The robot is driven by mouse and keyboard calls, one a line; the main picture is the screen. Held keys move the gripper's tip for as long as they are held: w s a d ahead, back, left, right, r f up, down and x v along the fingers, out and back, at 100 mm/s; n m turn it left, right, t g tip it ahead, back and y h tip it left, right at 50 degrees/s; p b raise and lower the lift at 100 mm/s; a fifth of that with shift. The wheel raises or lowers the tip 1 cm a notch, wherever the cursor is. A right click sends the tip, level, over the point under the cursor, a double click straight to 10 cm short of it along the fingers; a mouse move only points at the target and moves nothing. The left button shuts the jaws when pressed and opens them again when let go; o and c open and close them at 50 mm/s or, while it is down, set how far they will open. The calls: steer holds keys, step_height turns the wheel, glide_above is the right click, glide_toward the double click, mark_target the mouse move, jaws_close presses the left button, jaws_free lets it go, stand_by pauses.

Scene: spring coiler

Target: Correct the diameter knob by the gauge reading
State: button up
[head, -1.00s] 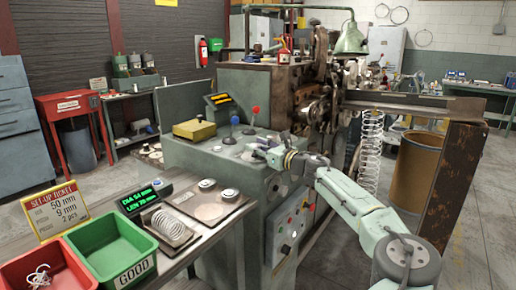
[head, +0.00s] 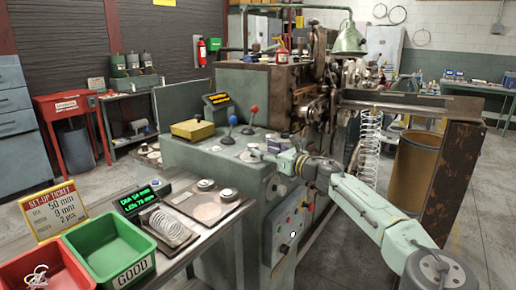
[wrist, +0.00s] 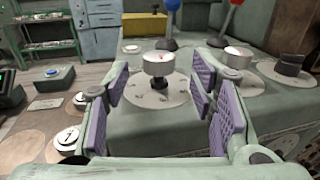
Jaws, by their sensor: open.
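My gripper (wrist: 166,100) is open and empty, its purple-padded fingers spread in the wrist view. A white-topped knob with a red mark (wrist: 158,64) stands on a round dial plate (wrist: 140,92), ahead between the fingers and apart from them. A similar knob (wrist: 237,58) is to its right, beyond the right finger. I cannot read which is the diameter knob. In the head view my gripper (head: 268,157) is above the panel's near edge. The gauge display (head: 145,197) seems to read DIA 54 mm. A spring (head: 169,226) lies on the gauge's stand. The set-up ticket (head: 55,209) shows 50 mm, 9 mm, 2 pcs.
Blue (head: 232,120) and red (head: 254,109) levers and a yellow box (head: 193,130) stand on the panel. A black knob (wrist: 290,66) is at right in the wrist view. Green GOOD bin (head: 150,267) and red bin (head: 88,284) sit front left. Free space surrounds the knob's near side.

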steer(key=v, duration=0.7)
steer(key=shift+s, duration=0.25)
steer(key=shift+d, duration=0.1)
